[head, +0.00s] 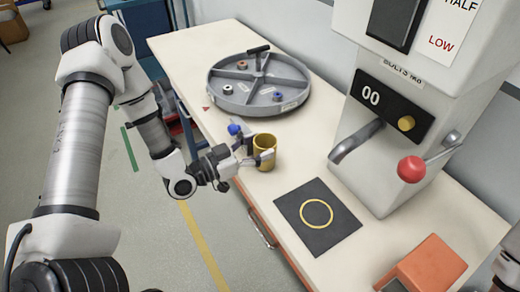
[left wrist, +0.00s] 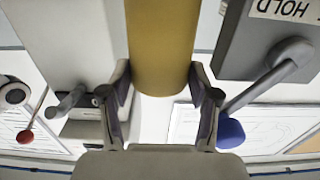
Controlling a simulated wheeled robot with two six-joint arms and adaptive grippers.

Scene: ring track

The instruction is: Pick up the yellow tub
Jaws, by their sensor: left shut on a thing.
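The yellow tub (head: 265,151) is upright near the left edge of the white table, between the round grey tray and the black mat. My left gripper (head: 258,156) is shut on it, with a finger on either side. In the left wrist view the tub (left wrist: 162,45) fills the space between the fingertips (left wrist: 160,85). I cannot tell whether its base touches the table. My right gripper is not in view.
The divided round tray (head: 262,103) holds several small parts. A black mat with a yellow ring (head: 326,236) lies nearer. A grey machine with a red-knobbed lever (head: 411,169) stands right. A blue knob (head: 234,129) is close beside my left gripper. An orange block (head: 432,265) lies front right.

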